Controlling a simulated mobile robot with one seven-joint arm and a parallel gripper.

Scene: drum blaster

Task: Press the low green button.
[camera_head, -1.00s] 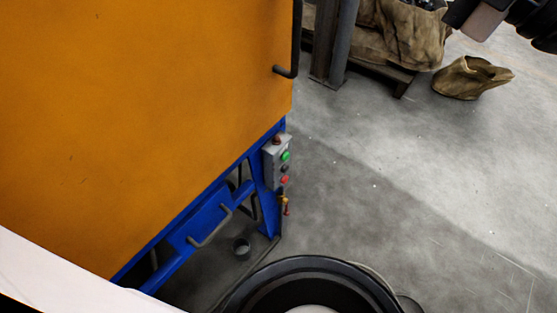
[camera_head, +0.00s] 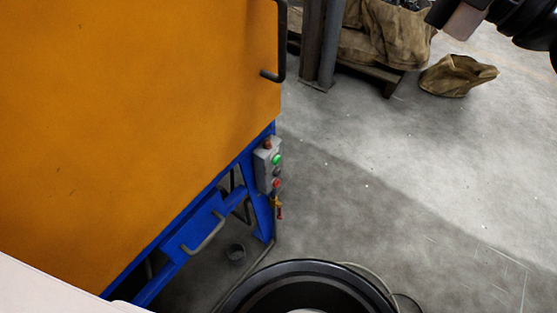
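The green button (camera_head: 277,160) is on the small grey control box (camera_head: 263,168) on the blue frame of the orange machine. It sits in the upper part of the box's right-facing side. A red button (camera_head: 276,184) is lower on the same box, with a dark control between them. A reddish-brown knob tops the box. At the top right is the dark end of my arm with my gripper (camera_head: 442,14), partly cut off by the picture edge. It is far from the box, with nothing visibly held. Its fingers cannot be made out clearly.
The orange machine door (camera_head: 130,110) with a black handle (camera_head: 280,45) fills the left. A grey post (camera_head: 320,45) and brown sacks (camera_head: 395,35) stand behind. The grey floor (camera_head: 400,190) right of the box is clear.

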